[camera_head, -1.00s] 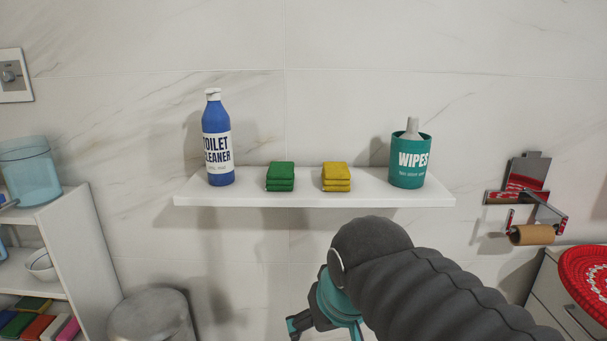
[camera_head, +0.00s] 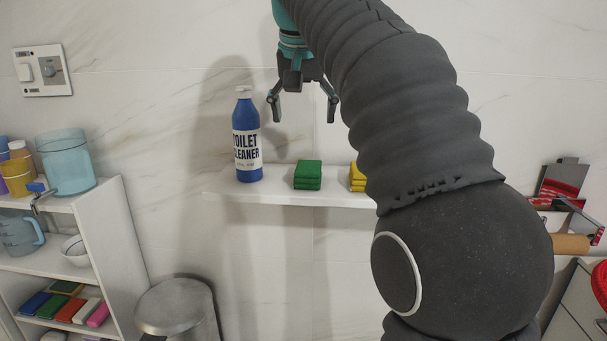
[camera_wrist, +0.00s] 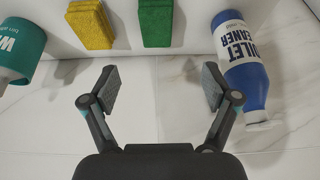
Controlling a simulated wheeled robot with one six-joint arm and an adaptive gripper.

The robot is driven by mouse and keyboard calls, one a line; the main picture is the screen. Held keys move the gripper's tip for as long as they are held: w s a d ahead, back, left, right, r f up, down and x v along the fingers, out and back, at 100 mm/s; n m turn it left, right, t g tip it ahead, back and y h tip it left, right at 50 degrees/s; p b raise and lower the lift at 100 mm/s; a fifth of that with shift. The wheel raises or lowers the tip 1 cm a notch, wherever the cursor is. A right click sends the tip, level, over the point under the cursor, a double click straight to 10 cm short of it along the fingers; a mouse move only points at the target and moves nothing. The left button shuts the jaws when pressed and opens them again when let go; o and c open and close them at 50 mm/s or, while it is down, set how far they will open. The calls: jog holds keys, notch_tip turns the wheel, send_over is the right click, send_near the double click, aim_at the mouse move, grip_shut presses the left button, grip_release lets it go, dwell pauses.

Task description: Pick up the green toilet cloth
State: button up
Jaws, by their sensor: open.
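The green toilet cloth (camera_head: 308,175) is a folded stack on the white wall shelf, between the blue toilet cleaner bottle (camera_head: 246,135) and the yellow cloth (camera_head: 357,178). It also shows in the wrist view (camera_wrist: 156,22) at the top middle, beyond the fingertips. My gripper (camera_head: 303,108) is open and empty, pointing down above the shelf. It is above the green cloth and apart from it. In the wrist view its two fingers (camera_wrist: 157,88) are spread, with only wall between them.
The white shelf (camera_head: 270,196) carries the bottle close beside the green cloth. The teal wipes tub (camera_wrist: 20,50) shows in the wrist view and is hidden by my arm in the head view. A metal bin (camera_head: 178,308) and side rack (camera_head: 105,225) stand lower left.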

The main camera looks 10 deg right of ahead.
jog(key=b, duration=0.3)
send_near(308, 166)
jog(key=x, duration=0.5)
jog(key=shift+w+a+r, duration=0.1)
jog(key=shift+w+a, duration=0.15)
jog(key=shift+w, duration=0.15)
jog(key=f, duration=0.1)
jog(key=f+b, duration=0.1)
jog(key=f, duration=0.1)
jog(key=d+f, duration=0.1)
jog(key=shift+w+f, duration=0.2)
jog(key=shift+w, duration=0.15)
jog(key=shift+w+f, duration=0.2)
jog(key=shift+f, duration=0.15)
jog(key=c, duration=1.2)
